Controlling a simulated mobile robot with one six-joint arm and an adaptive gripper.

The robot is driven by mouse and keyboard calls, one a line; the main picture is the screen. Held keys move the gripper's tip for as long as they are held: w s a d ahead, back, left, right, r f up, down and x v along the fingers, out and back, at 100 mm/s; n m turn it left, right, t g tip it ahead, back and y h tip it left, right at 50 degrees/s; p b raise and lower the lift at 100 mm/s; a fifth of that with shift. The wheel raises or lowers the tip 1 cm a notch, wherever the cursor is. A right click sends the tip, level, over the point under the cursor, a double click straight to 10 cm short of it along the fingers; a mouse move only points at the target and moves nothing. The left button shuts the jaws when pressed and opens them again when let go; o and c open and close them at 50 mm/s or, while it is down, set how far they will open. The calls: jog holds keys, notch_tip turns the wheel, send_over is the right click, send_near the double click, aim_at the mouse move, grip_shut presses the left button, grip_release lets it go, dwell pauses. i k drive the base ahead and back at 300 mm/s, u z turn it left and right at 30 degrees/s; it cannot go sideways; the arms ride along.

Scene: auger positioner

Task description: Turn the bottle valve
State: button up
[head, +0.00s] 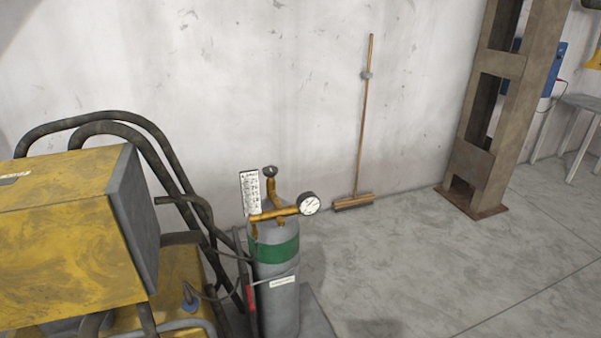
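A grey gas bottle (279,307) with a green band stands upright in the lower middle of the head view. On its top is a brass fitting (272,213) with a round white pressure gauge (309,204) on its right end. A small dark valve knob (269,171) sits at the top of the brass stem, above the bottle. A white label plate (250,193) with dark print stands just left of the knob. My gripper is not in view, and nothing touches the knob.
A worn yellow machine (65,235) with dark bent pipes (150,130) stands close on the bottle's left. A broom (364,130) leans on the wall behind. A steel column (490,130) stands at right. The floor (430,270) right of the bottle is clear.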

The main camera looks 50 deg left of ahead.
aim_at(269, 171)
jog(key=z, duration=1.2)
jog(key=k, duration=1.5)
jog(key=u, duration=2.85)
jog(key=i, duration=0.1)
jog(key=z, duration=1.35)
